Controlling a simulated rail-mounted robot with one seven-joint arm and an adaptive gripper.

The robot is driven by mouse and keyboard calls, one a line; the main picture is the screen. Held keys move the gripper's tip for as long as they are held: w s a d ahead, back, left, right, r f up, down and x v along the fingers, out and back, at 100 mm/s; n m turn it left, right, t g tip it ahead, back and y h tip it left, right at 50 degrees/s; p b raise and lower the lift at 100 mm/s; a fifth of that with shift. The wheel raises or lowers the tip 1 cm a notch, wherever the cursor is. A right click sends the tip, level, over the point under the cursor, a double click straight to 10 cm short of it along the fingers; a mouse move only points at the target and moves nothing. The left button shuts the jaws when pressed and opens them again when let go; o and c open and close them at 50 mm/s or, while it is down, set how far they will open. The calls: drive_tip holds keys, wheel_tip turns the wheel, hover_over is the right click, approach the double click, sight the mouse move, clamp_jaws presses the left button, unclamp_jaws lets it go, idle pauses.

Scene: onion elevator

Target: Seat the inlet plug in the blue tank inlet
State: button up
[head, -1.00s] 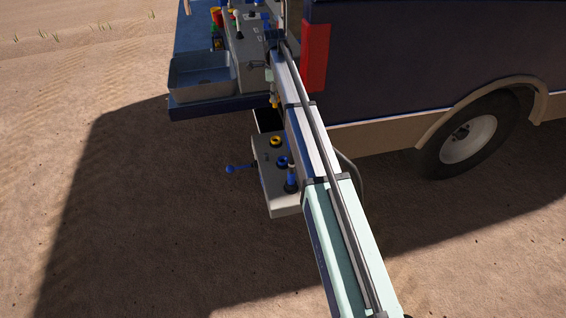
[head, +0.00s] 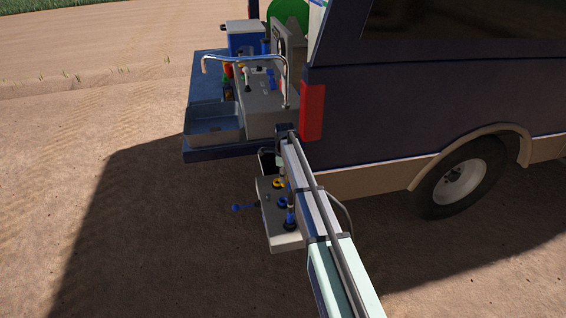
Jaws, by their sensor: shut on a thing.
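My gripper (head: 281,172) hangs at the far end of my arm, low beside the vehicle's rear corner. It is small and partly hidden by my arm. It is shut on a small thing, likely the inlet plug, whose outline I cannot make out. The gripper is close above the yellow ring (head: 278,184) on a grey box. The blue ring (head: 282,203), likely the blue tank inlet, is on the same box, just nearer to the camera. I cannot tell whether the held thing touches either ring.
The grey box (head: 286,241) also bears an upright blue-topped fitting (head: 290,217) and a blue lever (head: 243,207) sticking out left. A grey sink (head: 212,138), a curved tap (head: 286,80) and a blue container (head: 246,40) are behind. The dark vehicle (head: 400,110) stands right; bare ground lies left.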

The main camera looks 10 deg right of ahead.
drive_tip(key=shift+w+f+b, duration=0.25)
drive_tip(key=shift+f+b, duration=0.05)
drive_tip(key=shift+f, duration=0.45)
wheel_tip(320, 180, down, 6)
drive_tip(key=b, duration=0.2)
drive_tip(key=shift+f+b, duration=0.95)
drive_tip(key=shift+f, duration=0.75)
idle(1.5)
drive_tip(key=shift+f, duration=0.3)
drive_tip(key=shift+f+b, duration=0.3)
drive_tip(key=shift+f, duration=0.05)
idle(0.4)
drive_tip(key=o, duration=1)
